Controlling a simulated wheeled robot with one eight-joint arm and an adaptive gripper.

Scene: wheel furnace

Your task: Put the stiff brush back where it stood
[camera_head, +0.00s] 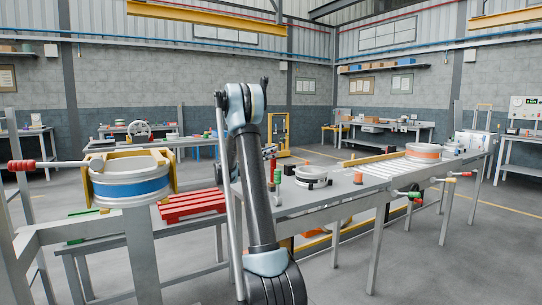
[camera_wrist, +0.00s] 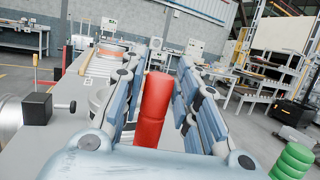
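In the wrist view a red ribbed handle (camera_wrist: 153,108) stands between the two fingers of my gripper (camera_wrist: 163,95); its lower end is hidden behind the palm. It lies close to the left finger, with a narrow gap towards the right finger. I cannot tell whether the fingers press on it, and no bristles show, so I cannot tell whether it is the stiff brush. A green ribbed handle (camera_wrist: 291,162) stands apart at the lower right; a green handle also shows on the grey bench in the head view (camera_head: 277,177). My arm mostly hides my gripper there.
The grey bench (camera_head: 335,193) carries a metal wheel (camera_head: 312,174) with black blocks, and an orange-banded wheel (camera_head: 423,151) farther along. A blue-banded wheel (camera_head: 130,188) sits in a yellow holder at left.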

